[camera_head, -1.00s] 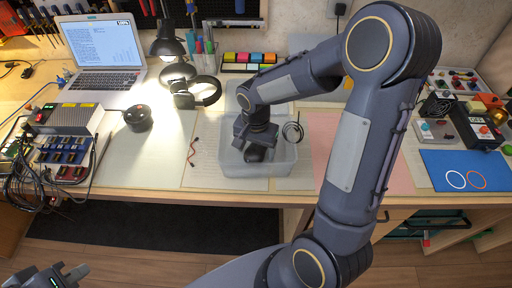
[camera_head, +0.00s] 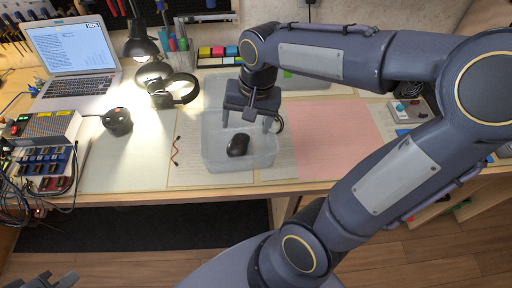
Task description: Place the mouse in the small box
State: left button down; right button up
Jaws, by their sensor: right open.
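The black mouse (camera_head: 237,145) lies inside the small translucent box (camera_head: 212,160) on the workbench. My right gripper (camera_head: 248,122) is above the back part of the box, fingers pointing down. It is open and apart from the mouse, with nothing between its fingers. My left gripper (camera_head: 45,281) shows only in part at the bottom left corner, away from the bench; its jaws cannot be made out clearly.
A round black object (camera_head: 117,121) sits on the left mat. A pink sheet (camera_head: 330,140) right of the box is clear. My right arm crosses the right side.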

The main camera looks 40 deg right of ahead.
jog(key=s+a+n+t+y, duration=0.1)
jog(key=s+a+n+t, duration=0.1)
jog(key=s, duration=0.3)
jog(key=s+a+n+t+y, duration=0.1)
jog(key=s+n+t, duration=0.1)
jog(key=s+n, duration=0.2)
jog(key=shift+s+a+r, duration=0.15)
jog(key=shift+s+a, duration=0.2)
jog(key=shift+s, duration=0.8)
jog(key=shift+r+p, duration=2.05)
jog(key=shift+r, duration=0.05)
